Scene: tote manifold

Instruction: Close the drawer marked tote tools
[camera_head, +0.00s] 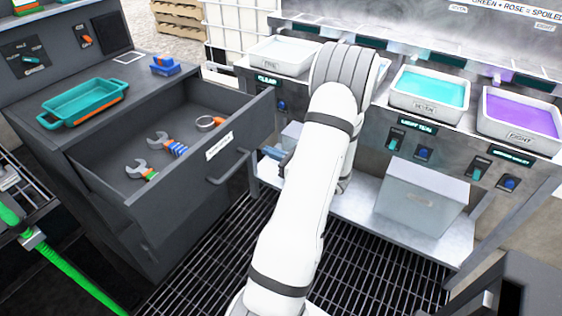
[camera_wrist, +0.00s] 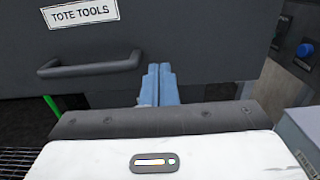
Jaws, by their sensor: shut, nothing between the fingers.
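The drawer (camera_head: 200,190) stands pulled open from the dark cabinet on the left in the head view. Inside it lie wrenches (camera_head: 146,172) and a ring-shaped clamp (camera_head: 210,123). Its front carries a white label reading "TOTE TOOLS" (camera_wrist: 80,13) and a dark bar handle (camera_wrist: 90,66). My gripper (camera_wrist: 160,70) is shut and empty, with its blue fingers in front of the drawer face, right of the handle. I cannot tell whether the fingertips touch the face. In the head view my arm partly hides the gripper (camera_head: 272,153).
A teal tray (camera_head: 83,101) and a small blue item (camera_head: 165,66) sit on the cabinet top. On the right, a metal bench holds totes of teal liquid (camera_head: 430,90) and purple liquid (camera_head: 520,113). A grey bin (camera_head: 422,198) stands on its lower shelf. Grated floor lies between.

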